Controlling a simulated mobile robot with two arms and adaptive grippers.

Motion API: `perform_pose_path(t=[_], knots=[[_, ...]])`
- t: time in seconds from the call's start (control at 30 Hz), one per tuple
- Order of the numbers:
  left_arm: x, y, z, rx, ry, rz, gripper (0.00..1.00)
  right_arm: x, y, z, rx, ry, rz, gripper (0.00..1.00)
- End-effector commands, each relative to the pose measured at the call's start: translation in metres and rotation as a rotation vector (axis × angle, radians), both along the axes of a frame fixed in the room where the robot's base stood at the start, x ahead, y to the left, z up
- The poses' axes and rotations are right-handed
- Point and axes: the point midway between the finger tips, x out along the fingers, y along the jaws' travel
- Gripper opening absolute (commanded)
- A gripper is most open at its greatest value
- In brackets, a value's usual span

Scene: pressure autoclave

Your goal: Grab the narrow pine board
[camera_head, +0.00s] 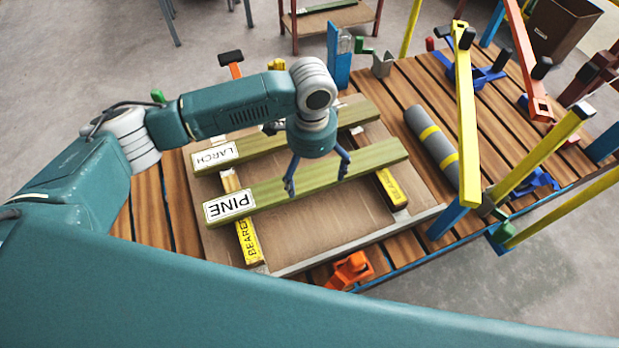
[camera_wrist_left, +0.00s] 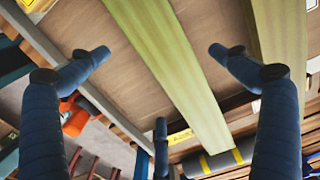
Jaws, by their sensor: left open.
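The pine board (camera_head: 262,195) is a narrow greenish plank with a white PINE label at its left end. It lies across two yellow-labelled bearers on the brown panel. My left gripper (camera_head: 316,178) is open above the middle of the board, its blue fingers pointing down. In the left wrist view the pine board (camera_wrist_left: 172,65) runs between the open, empty fingers, and I see no contact. Its height above the board is hard to judge. My right gripper is not in view.
The larch board (camera_head: 356,112) lies parallel behind the pine board, partly hidden by my arm. The bearers (camera_head: 249,241) cross beneath both. A grey cylinder (camera_head: 424,138) with yellow bands lies to the right. An orange clamp (camera_head: 350,270) is at the front edge. Yellow bars (camera_head: 466,120) stand further right.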

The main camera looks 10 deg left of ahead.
Motion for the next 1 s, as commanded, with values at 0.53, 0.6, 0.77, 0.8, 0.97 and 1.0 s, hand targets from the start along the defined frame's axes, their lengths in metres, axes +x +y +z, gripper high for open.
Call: perform_pose_path(t=[0.53,0.6,0.77,0.8,0.97,1.0], knots=[[0.004,-0.001,-0.044,0.0,0.0,0.0,0.99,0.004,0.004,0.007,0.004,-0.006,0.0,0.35],[0.004,-0.001,-0.044,0.0,0.0,0.0,0.91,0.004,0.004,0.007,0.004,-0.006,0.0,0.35],[0.004,-0.001,-0.044,0.0,0.0,0.0,0.59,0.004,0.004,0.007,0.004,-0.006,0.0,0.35],[0.004,0.0,-0.044,0.0,0.0,0.0,0.51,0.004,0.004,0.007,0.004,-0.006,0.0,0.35],[0.005,-0.001,-0.043,-0.001,-0.003,0.001,0.31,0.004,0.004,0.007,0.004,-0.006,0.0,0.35],[0.005,-0.001,-0.043,0.0,-0.002,0.001,0.31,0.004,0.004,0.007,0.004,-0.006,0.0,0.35]])
